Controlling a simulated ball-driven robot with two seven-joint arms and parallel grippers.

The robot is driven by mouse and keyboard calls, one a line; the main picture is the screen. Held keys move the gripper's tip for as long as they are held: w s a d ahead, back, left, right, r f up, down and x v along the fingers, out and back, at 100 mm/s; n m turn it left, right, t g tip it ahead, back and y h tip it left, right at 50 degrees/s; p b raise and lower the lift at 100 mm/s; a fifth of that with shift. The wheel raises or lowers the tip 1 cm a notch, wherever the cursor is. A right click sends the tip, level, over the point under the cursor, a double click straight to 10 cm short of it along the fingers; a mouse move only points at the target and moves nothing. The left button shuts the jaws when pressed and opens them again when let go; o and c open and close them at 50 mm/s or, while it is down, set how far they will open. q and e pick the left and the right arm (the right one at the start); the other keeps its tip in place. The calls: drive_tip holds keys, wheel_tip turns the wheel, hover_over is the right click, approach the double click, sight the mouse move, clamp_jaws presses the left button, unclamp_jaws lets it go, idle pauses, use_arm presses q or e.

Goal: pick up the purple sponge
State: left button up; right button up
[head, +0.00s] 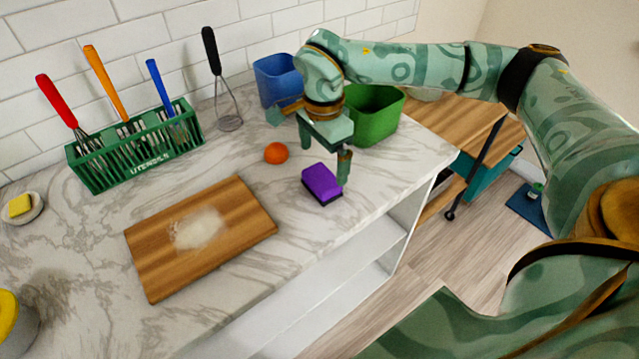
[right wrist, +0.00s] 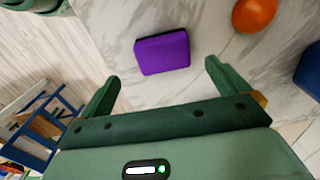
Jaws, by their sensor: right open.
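The purple sponge (head: 322,182) with a dark underside lies on the marble counter near its front edge. It also shows in the right wrist view (right wrist: 162,52), beyond and between the two fingers. My right gripper (head: 325,158) is open and empty just above and behind the sponge in the head view; its fingers (right wrist: 160,80) are spread wide and do not touch it. One finger partly overlaps the sponge's right side in the head view. My left gripper is not in view.
An orange (head: 276,152) lies left of the gripper. A blue bin (head: 277,80) and a green bin (head: 376,116) stand behind. A cutting board (head: 150,262) with white powder lies left, and a green utensil rack (head: 90,178) stands at the wall. Marble between board and sponge is clear.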

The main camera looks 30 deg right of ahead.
sight(322, 176)
wheel_tip(322, 176, down, 2)
drive_tip(key=shift+f, duration=0.1)
drive_tip(key=f, duration=0.1)
drive_tip(key=f+b, duration=0.1)
drive_tip(key=f, duration=0.1)
drive_tip(key=f+b, duration=0.1)
drive_tip(key=f, duration=0.1)
drive_tip(key=shift+w, duration=0.3)
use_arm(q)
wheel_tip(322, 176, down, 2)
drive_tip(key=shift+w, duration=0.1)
use_arm(e)
drive_tip(key=shift+r, duration=0.15)
drive_tip(key=c, duration=1)
